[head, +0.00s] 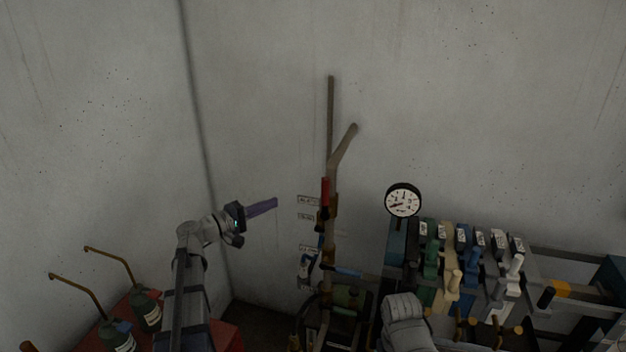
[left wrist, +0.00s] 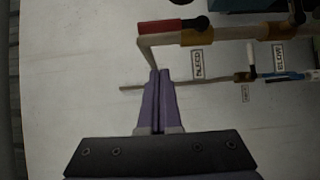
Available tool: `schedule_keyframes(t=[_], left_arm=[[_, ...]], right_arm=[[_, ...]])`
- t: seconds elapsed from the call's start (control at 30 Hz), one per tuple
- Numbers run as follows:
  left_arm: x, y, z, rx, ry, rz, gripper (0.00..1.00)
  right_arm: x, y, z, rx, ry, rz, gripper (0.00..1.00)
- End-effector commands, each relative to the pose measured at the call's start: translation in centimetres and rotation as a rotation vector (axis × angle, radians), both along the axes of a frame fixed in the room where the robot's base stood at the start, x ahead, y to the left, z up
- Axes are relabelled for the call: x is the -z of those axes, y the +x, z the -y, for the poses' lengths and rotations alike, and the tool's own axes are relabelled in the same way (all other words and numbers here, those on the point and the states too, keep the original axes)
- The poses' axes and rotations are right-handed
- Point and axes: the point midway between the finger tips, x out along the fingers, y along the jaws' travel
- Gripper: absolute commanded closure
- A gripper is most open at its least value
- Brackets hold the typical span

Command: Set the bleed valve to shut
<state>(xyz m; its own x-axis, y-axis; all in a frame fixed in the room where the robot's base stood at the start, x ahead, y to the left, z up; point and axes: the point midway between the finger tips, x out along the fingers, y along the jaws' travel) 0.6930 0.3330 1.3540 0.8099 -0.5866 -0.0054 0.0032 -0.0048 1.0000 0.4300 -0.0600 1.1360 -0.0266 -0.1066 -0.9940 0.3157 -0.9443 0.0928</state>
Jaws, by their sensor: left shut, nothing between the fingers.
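A red lever with a black end (head: 325,189) stands upright along the brown vertical pipe (head: 328,240) at the wall. In the left wrist view the red lever (left wrist: 168,26) lies parallel to its pipe (left wrist: 225,35), near a label that seems to read BLEED (left wrist: 197,64). My left gripper (head: 276,203), with purple fingers, is left of the pipe in the head view. Its fingers (left wrist: 157,72) are shut and empty, apart from the red lever, with the tips near the pipe's bent end. My right gripper is not in view.
A round gauge (head: 403,200) and a bank of coloured valves stand right. Green oil cans (head: 147,311) stand on a red surface at lower left. Bare wall lies above.

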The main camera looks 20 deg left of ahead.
Motion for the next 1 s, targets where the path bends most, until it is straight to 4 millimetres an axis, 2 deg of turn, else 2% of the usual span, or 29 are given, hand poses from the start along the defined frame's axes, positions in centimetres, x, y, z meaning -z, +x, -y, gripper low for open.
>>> schedule_keyframes(t=[0.17, 0.33, 0.77, 0.9, 1.0], left_arm=[[-0.2, 0.2, -0.2, -0.006, -0.007, 0.005, 1.0], [-0.1, 1.6, 0.8, -0.002, -0.006, 0.003, 1.0], [-0.1, 8.6, 5.8, -0.001, -0.005, 0.003, 1.0], [-0.1, 8.4, 8.0, -0.001, -0.005, 0.003, 1.0], [-0.1, 8.6, 8.8, -0.002, -0.005, 0.003, 1.0]], right_arm=[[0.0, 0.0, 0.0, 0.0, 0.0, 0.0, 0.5], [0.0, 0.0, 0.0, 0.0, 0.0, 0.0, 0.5], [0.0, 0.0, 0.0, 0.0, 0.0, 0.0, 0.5], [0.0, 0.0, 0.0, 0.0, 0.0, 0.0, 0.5], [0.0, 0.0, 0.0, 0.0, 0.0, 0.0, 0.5]])
